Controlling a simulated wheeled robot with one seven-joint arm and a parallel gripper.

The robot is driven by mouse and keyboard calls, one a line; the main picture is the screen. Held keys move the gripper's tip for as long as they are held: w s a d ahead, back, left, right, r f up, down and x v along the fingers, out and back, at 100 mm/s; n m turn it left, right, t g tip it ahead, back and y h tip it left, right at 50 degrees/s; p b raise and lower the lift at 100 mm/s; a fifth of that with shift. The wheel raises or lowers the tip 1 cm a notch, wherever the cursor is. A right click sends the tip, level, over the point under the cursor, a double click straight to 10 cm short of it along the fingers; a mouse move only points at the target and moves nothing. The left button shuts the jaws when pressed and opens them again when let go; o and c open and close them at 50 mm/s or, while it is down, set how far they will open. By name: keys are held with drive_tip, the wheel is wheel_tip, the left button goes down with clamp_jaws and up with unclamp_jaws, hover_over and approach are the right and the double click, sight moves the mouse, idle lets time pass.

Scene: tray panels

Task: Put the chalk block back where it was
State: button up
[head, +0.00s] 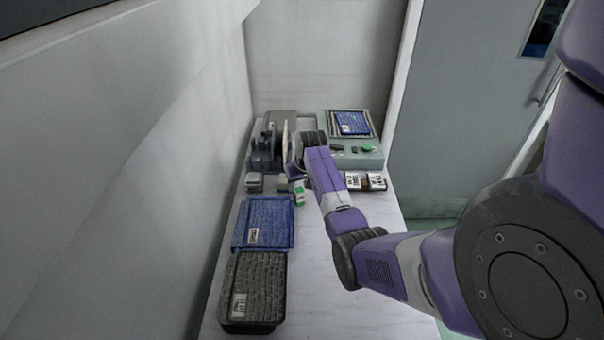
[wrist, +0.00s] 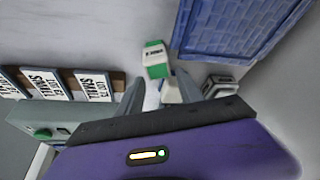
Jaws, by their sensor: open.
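A small white block (wrist: 171,91), which looks like the chalk block, sits low between my fingers in the wrist view, partly hidden by the right finger and the gripper body. A green-and-white block (wrist: 155,60) lies just beyond the fingertips; it also shows in the head view (head: 299,193). My gripper (wrist: 160,82) is open, and I see no contact with any block. In the head view my arm hides much of this spot.
A blue woven tray (head: 265,222) and a dark woven tray (head: 255,275) lie at the front left. A dark fixture (head: 263,155) stands at the back left. A machine with a green button (head: 368,149) stands back right, labelled cards (head: 352,180) before it. The right front table is clear.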

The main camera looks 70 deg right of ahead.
drive_tip(key=v, duration=0.8)
idle(0.4)
